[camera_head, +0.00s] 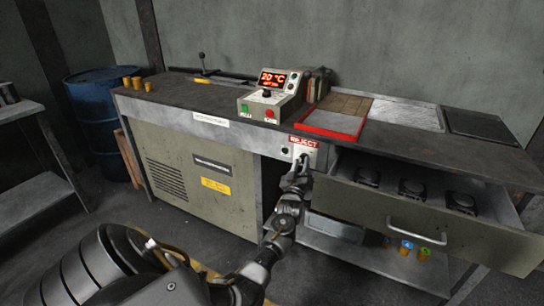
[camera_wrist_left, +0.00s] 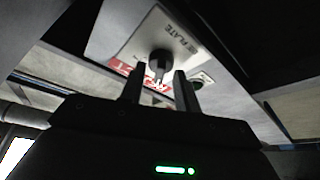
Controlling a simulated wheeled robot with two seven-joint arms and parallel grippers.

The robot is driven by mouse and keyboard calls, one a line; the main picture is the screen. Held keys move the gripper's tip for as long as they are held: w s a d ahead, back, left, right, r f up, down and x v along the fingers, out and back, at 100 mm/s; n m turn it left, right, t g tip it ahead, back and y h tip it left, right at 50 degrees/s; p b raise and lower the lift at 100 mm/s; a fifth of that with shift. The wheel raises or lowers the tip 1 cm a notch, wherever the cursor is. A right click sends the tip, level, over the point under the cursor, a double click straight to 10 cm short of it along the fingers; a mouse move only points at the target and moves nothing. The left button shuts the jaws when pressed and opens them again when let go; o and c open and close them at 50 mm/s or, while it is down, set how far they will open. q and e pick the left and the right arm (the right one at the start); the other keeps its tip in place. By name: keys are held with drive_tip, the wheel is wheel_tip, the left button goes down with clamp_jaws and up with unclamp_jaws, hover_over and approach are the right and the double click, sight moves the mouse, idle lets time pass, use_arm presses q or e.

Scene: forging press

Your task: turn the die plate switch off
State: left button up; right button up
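The die plate switch is a black rotary knob (camera_wrist_left: 160,62) on a light metal plate (camera_wrist_left: 168,38) with "PLATE" lettering, in the left wrist view. In the head view this switch panel (camera_head: 314,153) is on the bench front under the red REJECT label, and my gripper hides most of the knob. My left gripper (camera_head: 302,164) is right at the panel. In the left wrist view its two fingers (camera_wrist_left: 158,84) stand apart, one on each side of the knob, with a gap visible; I cannot tell whether they touch it. My right gripper is out of view.
A control box (camera_head: 273,93) showing 20 °C stands on the bench (camera_head: 180,94), left of a red-edged tray (camera_head: 331,122). An open drawer (camera_head: 425,222) with dark round dies juts out right of the gripper. A blue barrel (camera_head: 93,115) stands left.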

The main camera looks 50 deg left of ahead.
use_arm(q)
drive_tip(key=m+h, duration=0.1)
drive_tip(key=m, duration=0.1)
drive_tip(key=m+t, duration=0.1)
drive_tip(key=m, duration=0.1)
drive_tip(key=m+h, duration=0.1)
drive_tip(key=m, duration=0.1)
drive_tip(key=shift+a+f+t+h+b, duration=0.3)
drive_tip(key=shift+a+t, duration=0.05)
drive_tip(key=shift+t, duration=0.05)
drive_tip(key=s+f+m+h+p, duration=0.1)
drive_tip(key=s+f+m+h, duration=0.2)
drive_tip(key=s+m+h, duration=0.7)
drive_tip(key=s+d+f+g+y+p, duration=0.1)
drive_tip(key=s+f, duration=0.4)
drive_tip(key=f, duration=0.6)
drive_tip(key=s+d+f+m+g+y+p, duration=0.1)
drive_tip(key=s+f+g+y+p, duration=0.2)
drive_tip(key=f, duration=0.8)
drive_tip(key=s+g, duration=0.2)
drive_tip(key=g, duration=0.1)
drive_tip(key=shift+f+y+p, duration=0.3)
drive_tip(key=shift+f, duration=0.05)
